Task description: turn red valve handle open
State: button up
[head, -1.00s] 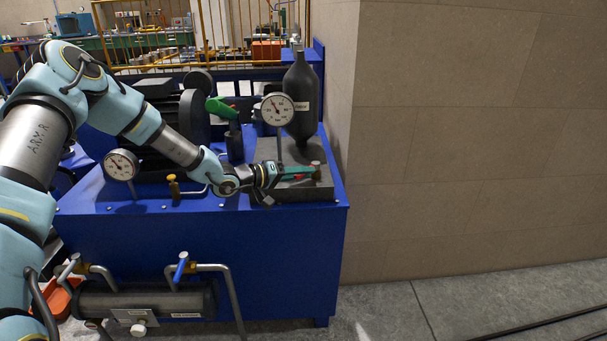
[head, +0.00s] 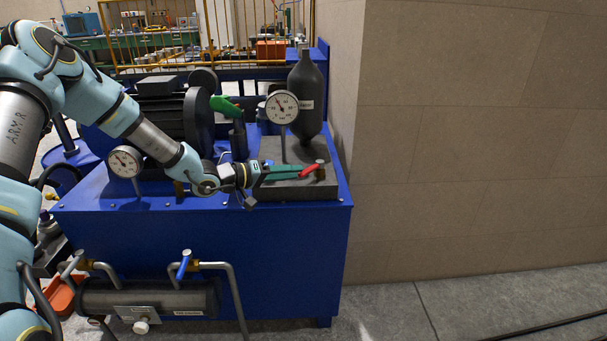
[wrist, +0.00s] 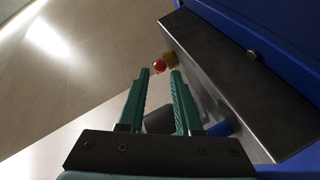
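The red valve handle (head: 311,170) is at the right end of the dark grey block on top of the blue machine, beside a small brass-coloured valve body (head: 320,166). In the wrist view the handle's rounded red end (wrist: 158,66) shows just beyond the fingertips, in front of the brass part (wrist: 170,58). My gripper (head: 297,171) has green fingers reaching right toward the handle. In the wrist view its fingers (wrist: 160,73) stand apart with a gap between the tips. Whether a finger touches the handle cannot be told.
A pressure gauge (head: 282,107) and a black bottle (head: 306,90) stand behind the gripper. A tan wall (head: 470,130) rises at the right.

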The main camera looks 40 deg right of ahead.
jog(key=shift+v, duration=2.75)
